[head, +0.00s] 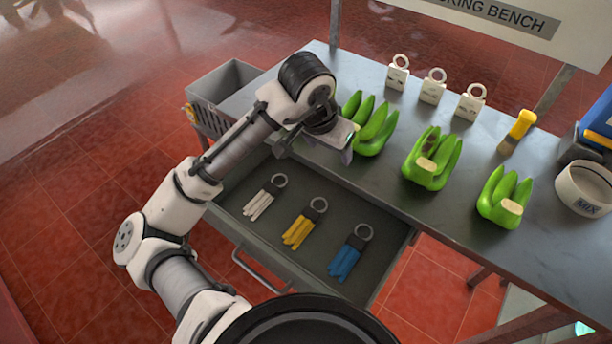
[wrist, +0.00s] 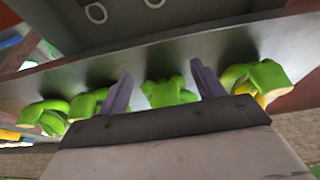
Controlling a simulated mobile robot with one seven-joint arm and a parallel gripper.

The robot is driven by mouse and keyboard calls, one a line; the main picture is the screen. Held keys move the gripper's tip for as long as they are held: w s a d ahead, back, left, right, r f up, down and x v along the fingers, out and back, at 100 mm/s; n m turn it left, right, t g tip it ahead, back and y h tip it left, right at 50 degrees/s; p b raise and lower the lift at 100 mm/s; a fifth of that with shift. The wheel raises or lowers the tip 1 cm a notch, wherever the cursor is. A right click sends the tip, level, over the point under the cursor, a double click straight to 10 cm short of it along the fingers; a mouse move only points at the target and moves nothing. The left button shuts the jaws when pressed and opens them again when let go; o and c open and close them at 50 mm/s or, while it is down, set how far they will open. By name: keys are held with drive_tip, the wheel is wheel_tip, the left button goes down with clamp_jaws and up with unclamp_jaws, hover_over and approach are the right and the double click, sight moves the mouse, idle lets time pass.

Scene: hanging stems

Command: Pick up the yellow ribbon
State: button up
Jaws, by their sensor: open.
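The yellow ribbon (head: 298,231) is a bundle of yellow strips with a dark band and a grey ring. It lies in the open drawer (head: 225,203) between a white bundle (head: 258,206) and a blue bundle (head: 345,262). My gripper (head: 345,155) is open and above the bench's front edge, by the leftmost green bunch, up and to the right of the yellow ribbon. In the wrist view its two fingers (wrist: 163,75) are apart with nothing held between them. Two rings show at the wrist view's top edge; I cannot tell which bundles they belong to.
The bench (head: 390,180) holds several green bunches (head: 432,160), ringed white tags (head: 433,87), a yellow-handled brush (head: 518,130) and a white bowl (head: 585,188). A grey crate (head: 228,85) stands left of the bench. The drawer's front has a handle (head: 258,272).

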drive_tip(key=s+a+f+g+y, duration=0.2)
drive_tip(key=s+a+f+g, duration=0.1)
drive_tip(key=a+f, duration=0.15)
hover_over(311, 212)
wheel_tip(311, 212, down, 8)
drive_tip(key=shift+a+f, duration=0.1)
drive_tip(key=shift+d+f+p, duration=0.2)
drive_tip(key=shift+f+p, duration=0.4)
drive_tip(key=shift+f, duration=2.15)
drive_tip(key=c, duration=1)
drive_tip(key=shift+c, duration=0.3)
drive_tip(key=shift+r, duration=0.1)
wheel_tip(311, 212, up, 20)
